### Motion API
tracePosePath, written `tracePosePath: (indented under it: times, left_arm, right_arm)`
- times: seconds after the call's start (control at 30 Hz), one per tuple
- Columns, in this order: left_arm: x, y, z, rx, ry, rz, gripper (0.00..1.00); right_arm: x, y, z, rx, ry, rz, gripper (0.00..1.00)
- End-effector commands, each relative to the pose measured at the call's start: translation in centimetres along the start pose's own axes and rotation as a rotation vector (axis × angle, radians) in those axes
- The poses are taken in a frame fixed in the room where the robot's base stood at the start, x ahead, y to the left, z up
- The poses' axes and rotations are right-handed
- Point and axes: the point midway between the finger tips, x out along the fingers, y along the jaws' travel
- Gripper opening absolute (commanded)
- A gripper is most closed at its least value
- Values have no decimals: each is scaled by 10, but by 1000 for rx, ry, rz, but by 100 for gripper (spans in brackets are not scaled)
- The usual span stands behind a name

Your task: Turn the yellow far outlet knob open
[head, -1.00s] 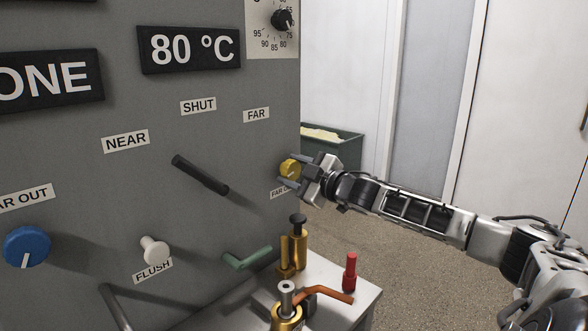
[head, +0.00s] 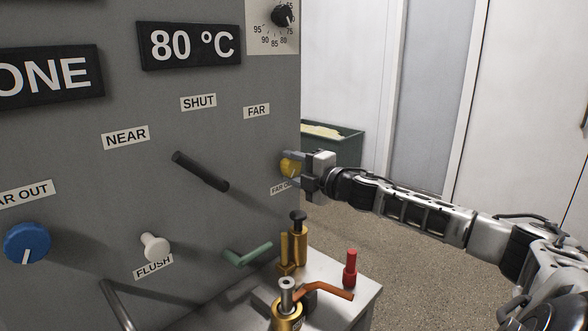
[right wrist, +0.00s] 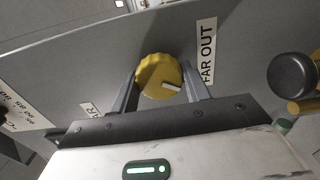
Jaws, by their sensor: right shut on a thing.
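The yellow far outlet knob (head: 289,168) sits at the right edge of the grey panel (head: 240,130), above the partly covered FAR OUT label (head: 281,188). My right gripper (head: 293,167) reaches it from the right and is shut on it. In the right wrist view the yellow knob (right wrist: 158,78), with a white pointer mark, lies between the two fingers of my right gripper (right wrist: 160,85). The mark points roughly towards the FAR OUT label (right wrist: 207,50). My left gripper is not in view.
A black lever (head: 200,171) sticks out left of the knob. A blue knob (head: 27,244) and a white FLUSH knob (head: 154,247) are lower left. Below stand brass valves (head: 298,245) with a green handle (head: 247,256), an orange handle (head: 325,291) and a red plunger (head: 350,270).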

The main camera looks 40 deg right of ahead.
Motion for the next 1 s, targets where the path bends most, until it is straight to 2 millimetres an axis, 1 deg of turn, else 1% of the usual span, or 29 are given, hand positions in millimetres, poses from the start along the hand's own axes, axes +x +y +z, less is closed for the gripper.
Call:
tracePosePath:
  times: [0.23, 0.67, 0.7, 0.73, 0.77, 1.0]
  left_arm:
    - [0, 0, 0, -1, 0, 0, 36]
    - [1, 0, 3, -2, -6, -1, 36]
    - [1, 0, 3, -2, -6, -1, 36]
    - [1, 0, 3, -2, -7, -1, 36]
    - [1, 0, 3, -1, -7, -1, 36]
    - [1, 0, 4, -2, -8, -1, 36]
  right_arm:
    - [0, 2, 1, -56, -1, 4, 24]
    - [0, 3, 1, -67, -2, 4, 24]
    - [0, 3, 1, -67, -2, 4, 55]
    - [0, 3, 1, -66, -2, 4, 63]
    - [0, 2, 1, -66, -2, 4, 68]
    - [0, 1, 0, -62, -1, 1, 68]
